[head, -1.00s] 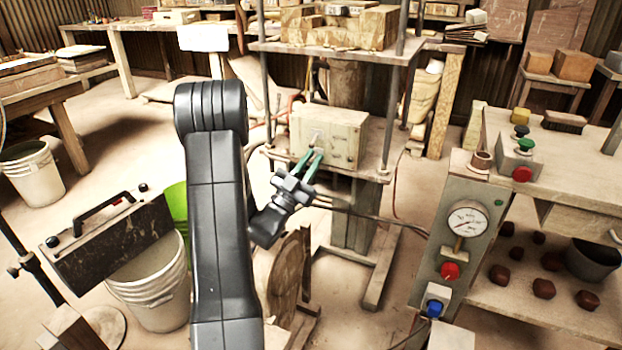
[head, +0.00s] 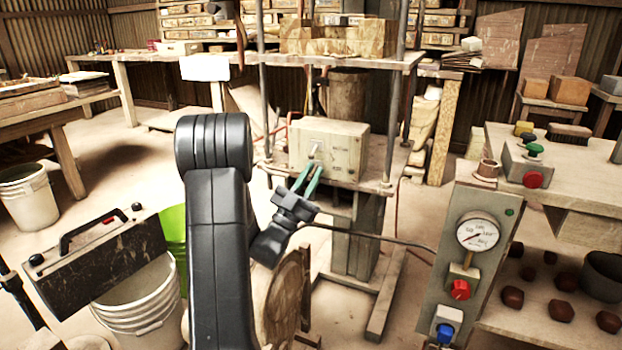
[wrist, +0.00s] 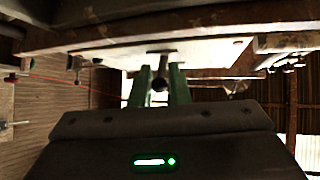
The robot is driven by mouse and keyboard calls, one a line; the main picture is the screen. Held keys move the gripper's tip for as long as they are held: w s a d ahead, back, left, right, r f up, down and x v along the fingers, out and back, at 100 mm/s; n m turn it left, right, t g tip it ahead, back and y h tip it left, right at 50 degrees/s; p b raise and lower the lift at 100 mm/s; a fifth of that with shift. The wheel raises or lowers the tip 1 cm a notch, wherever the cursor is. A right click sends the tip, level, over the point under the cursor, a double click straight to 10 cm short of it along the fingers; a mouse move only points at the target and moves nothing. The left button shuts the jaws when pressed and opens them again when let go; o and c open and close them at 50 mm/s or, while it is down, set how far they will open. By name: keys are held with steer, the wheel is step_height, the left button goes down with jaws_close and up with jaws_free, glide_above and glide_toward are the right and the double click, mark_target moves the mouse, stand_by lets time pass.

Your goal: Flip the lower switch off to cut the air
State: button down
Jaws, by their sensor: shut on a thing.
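A pale box (head: 345,146) sits on the press's lower shelf, with a small grey switch lever (head: 315,149) on its front. My gripper (head: 313,168), with green fingers, reaches up to the box front at this lever. In the wrist view my gripper (wrist: 160,74) is shut on the lever, whose dark round end (wrist: 160,86) shows between the fingers. The fingers partly hide it, and its exact tilt is hard to tell.
A control panel (head: 484,283) at the right carries a gauge (head: 478,234), a red knob (head: 460,289) and a blue knob (head: 447,320). The press posts and upper shelf (head: 345,59) frame the box. A white bucket (head: 145,305) stands front left.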

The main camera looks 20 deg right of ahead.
steer(key=c, duration=1.7)
jaws_free()
steer(key=shift+a+f, duration=0.1)
steer(key=shift+b+v, duration=1.6)
steer(key=shift+v, duration=2.1)
